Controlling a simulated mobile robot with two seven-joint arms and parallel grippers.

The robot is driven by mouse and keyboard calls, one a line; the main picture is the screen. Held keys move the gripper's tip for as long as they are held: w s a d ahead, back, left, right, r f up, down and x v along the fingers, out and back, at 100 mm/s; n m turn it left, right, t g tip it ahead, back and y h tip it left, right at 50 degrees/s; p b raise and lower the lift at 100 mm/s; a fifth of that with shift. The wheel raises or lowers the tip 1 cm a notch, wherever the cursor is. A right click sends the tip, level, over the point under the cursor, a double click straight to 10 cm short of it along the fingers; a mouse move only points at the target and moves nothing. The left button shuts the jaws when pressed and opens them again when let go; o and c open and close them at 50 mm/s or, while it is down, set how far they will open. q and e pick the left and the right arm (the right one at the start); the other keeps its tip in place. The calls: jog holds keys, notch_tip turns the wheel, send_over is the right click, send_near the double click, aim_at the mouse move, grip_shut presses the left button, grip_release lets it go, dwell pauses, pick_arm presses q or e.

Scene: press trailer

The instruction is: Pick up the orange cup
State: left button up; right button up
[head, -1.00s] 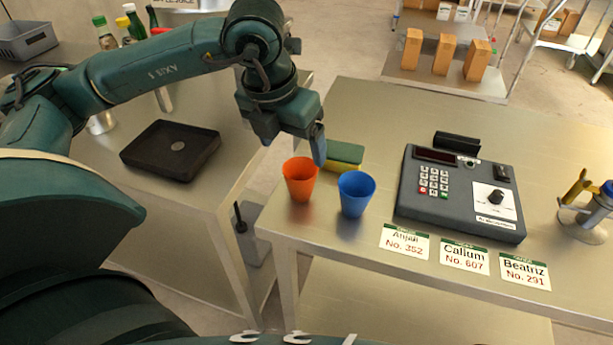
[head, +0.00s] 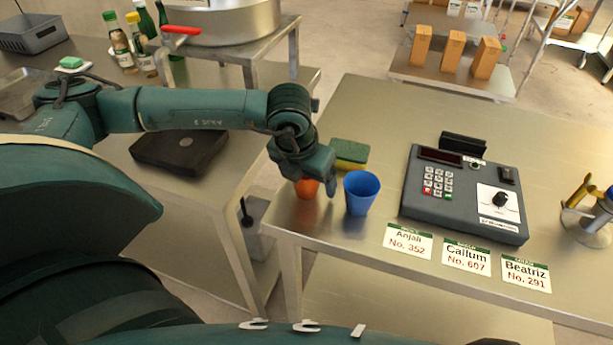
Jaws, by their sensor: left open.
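The orange cup (head: 306,189) stands on the steel table near its left front corner. My left gripper (head: 322,182) is over it and hides most of it, so only the lower part shows. One blue fingertip points down at the cup's right side, between it and the blue cup (head: 361,193). The jaws are open; the other finger is hidden, and I cannot tell whether either touches the cup. My right gripper is not in view.
A green and yellow sponge (head: 350,154) lies just behind the cups. A dark keypad device (head: 465,192) stands to the right, with name cards (head: 408,241) in front. A black tray (head: 178,150) lies on the left counter (head: 215,190), across a gap.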

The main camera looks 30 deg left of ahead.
pick_arm(q)
jog(key=shift+f, duration=0.15)
jog(key=c, duration=1)
